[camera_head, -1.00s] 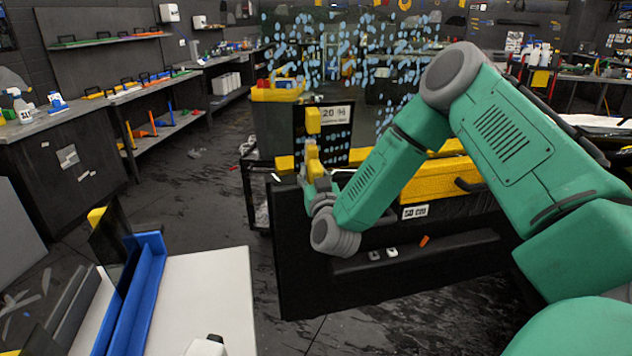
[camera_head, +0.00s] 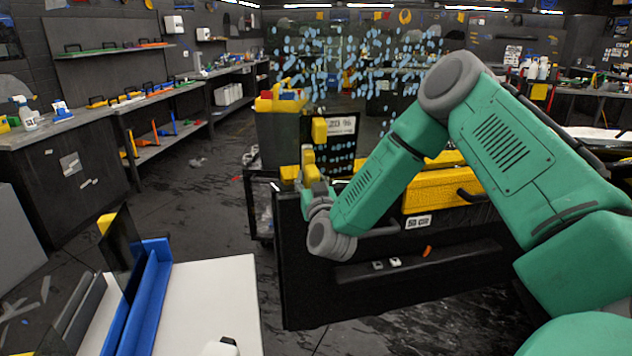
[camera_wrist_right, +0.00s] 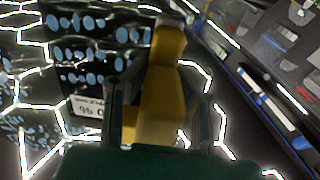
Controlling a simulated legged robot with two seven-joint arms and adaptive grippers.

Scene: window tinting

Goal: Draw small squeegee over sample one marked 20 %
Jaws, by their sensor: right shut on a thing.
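Sample one is a dark upright panel (camera_head: 343,155) with a white label reading 20 % and pale blue droplets on it. In the right wrist view its label (camera_wrist_right: 88,107) appears upside down. My right gripper (camera_head: 312,182) is shut on the yellow small squeegee (camera_head: 309,158), which is in front of the panel's left part in the head view. The squeegee (camera_wrist_right: 165,75) stands between the fingers in the wrist view. I cannot tell whether its edge touches the panel. My left gripper is not in view.
A yellow case (camera_head: 440,190) lies right of the panel, behind my right arm. A dark bin (camera_head: 280,138) with yellow items stands behind on the left. A blue tray (camera_head: 150,285) and a white surface (camera_head: 215,300) are in the left foreground. Dark floor lies open between.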

